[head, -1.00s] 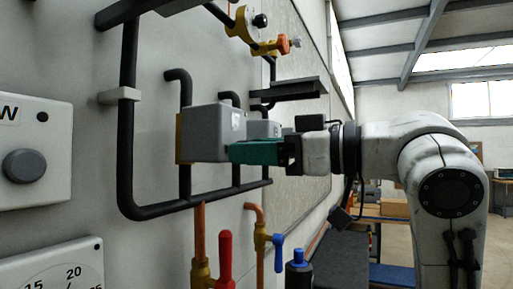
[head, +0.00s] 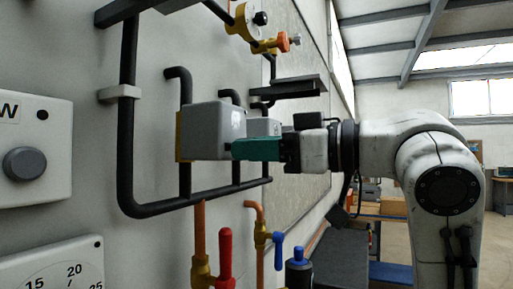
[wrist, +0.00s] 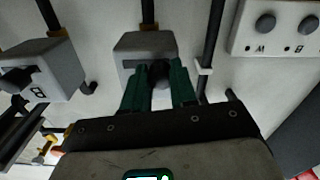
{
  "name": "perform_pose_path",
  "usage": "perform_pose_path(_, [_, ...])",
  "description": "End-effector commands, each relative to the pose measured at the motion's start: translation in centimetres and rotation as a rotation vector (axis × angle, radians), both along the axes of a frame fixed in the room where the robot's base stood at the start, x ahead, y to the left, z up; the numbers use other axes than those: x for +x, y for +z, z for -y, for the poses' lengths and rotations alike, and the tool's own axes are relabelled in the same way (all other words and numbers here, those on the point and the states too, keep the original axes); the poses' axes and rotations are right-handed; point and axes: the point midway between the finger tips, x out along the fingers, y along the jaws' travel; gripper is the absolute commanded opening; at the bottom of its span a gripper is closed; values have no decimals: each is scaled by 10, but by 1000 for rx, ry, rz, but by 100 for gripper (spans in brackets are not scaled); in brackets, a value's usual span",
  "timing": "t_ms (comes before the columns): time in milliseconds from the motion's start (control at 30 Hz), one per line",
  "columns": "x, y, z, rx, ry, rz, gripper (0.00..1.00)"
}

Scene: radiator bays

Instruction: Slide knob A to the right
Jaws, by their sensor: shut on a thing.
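A grey box (head: 205,131) is mounted on pipes on the wall, and it also shows in the middle of the wrist view (wrist: 146,45). A dark knob (wrist: 160,72) sticks out of this box between my green fingers; no letter shows on the box, so I cannot confirm that it is knob A. My gripper (wrist: 160,84) is shut on this knob. In the head view my gripper (head: 236,149) reaches in from the right against the box's front, and the knob is hidden there.
A second grey box (head: 264,127), marked B in the wrist view (wrist: 48,70), stands beside the first. Black pipes (head: 126,110) frame both. Below are a red-handled valve (head: 225,255) and a blue-handled valve (head: 277,245). A white panel with round knobs (head: 24,164) is at left.

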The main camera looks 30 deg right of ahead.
Motion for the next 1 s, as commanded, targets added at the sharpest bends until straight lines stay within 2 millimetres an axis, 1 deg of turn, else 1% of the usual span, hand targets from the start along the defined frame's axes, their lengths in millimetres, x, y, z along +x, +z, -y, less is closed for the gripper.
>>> perform_pose_path(233, [1,1,2,1,0,-1,0])
perform_pose_path(400, [17,2,23,2,-1,-4,0])
perform_pose_path(500, [23,1,31,2,-1,-1,0])
perform_pose_path(800, [25,0,34,3,-5,0,0])
perform_pose_path(833, [25,0,34,3,-5,0,29])
perform_pose_path(1000, [24,0,34,2,-4,-1,46])
